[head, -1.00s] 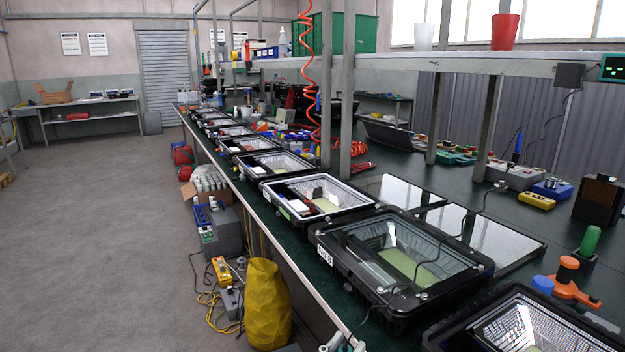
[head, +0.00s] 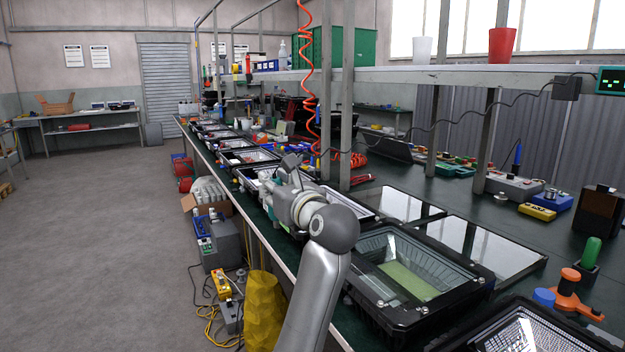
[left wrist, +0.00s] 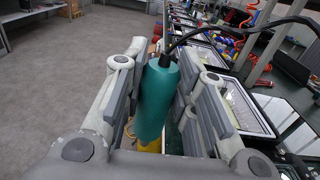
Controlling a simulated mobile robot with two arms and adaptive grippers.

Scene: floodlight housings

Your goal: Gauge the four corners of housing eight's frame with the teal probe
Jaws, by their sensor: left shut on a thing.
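Housing eight (head: 372,300) is the large black frame with a glass front at the near right of the bench row. My left arm covers its left side and the label there. My left gripper (head: 288,168) is raised in front of the row, left of housing eight. In the left wrist view my left gripper (left wrist: 166,72) is shut on the teal probe (left wrist: 155,100), a cylinder between the two fingers. A black cable leaves the probe's far end. The probe's tip cannot be made out, and the head view hides the probe. My right gripper is not in view.
The cable (head: 440,124) runs up to a dark box (head: 567,88) on the shelf beside a teal display (head: 611,80). More housings stretch away along the bench. Glass panes (head: 487,250) lie behind housing eight. Another housing (head: 530,330) stands at the near right edge.

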